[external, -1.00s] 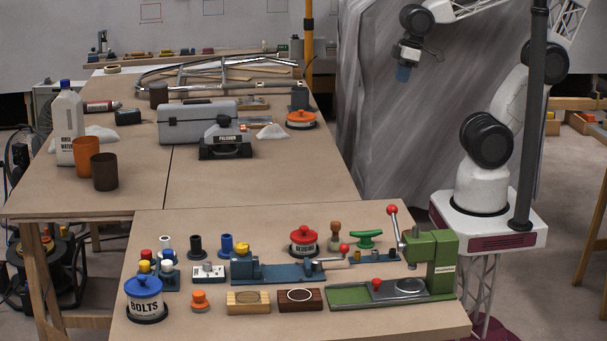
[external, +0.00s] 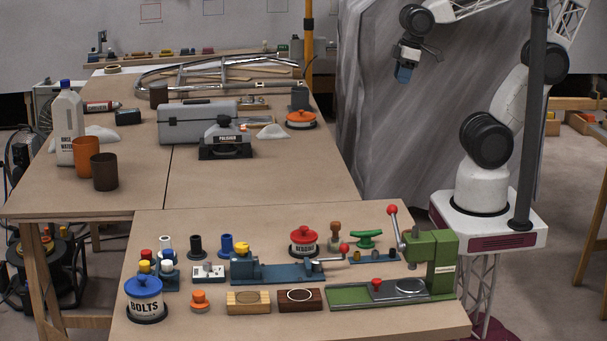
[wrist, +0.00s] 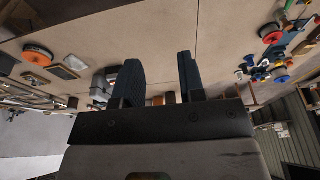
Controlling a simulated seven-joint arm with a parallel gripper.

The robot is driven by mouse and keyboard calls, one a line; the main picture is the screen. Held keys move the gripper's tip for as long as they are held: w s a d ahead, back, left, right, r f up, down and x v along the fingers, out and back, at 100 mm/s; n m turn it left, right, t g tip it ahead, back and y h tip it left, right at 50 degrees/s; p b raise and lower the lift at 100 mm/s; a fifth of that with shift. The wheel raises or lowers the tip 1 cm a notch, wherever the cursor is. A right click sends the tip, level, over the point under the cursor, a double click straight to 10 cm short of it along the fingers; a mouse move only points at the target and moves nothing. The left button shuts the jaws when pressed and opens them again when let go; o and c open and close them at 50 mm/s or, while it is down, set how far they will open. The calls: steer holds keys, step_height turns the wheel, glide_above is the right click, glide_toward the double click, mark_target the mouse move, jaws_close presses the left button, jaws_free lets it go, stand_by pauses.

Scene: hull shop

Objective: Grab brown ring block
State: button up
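A dark brown block with a pale ring on its top (external: 300,299) lies flat near the front of the near table. Left of it lies a lighter wooden block with a darker ring (external: 248,302). My gripper (external: 404,75) is high up and far from both blocks, beyond the near table and in front of the grey draped sheet. In the wrist view, the two dark fingers of my gripper (wrist: 158,78) stand apart with nothing held between them. I cannot make out the brown ring block in the wrist view.
A green press (external: 432,265) stands right of the brown block. A blue vise-like tool (external: 280,272) lies behind it. An orange knob (external: 200,301) and a bolts tin (external: 147,303) are to the left. The table strip in front of the blocks is clear.

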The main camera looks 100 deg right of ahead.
steer(key=o, duration=0.9)
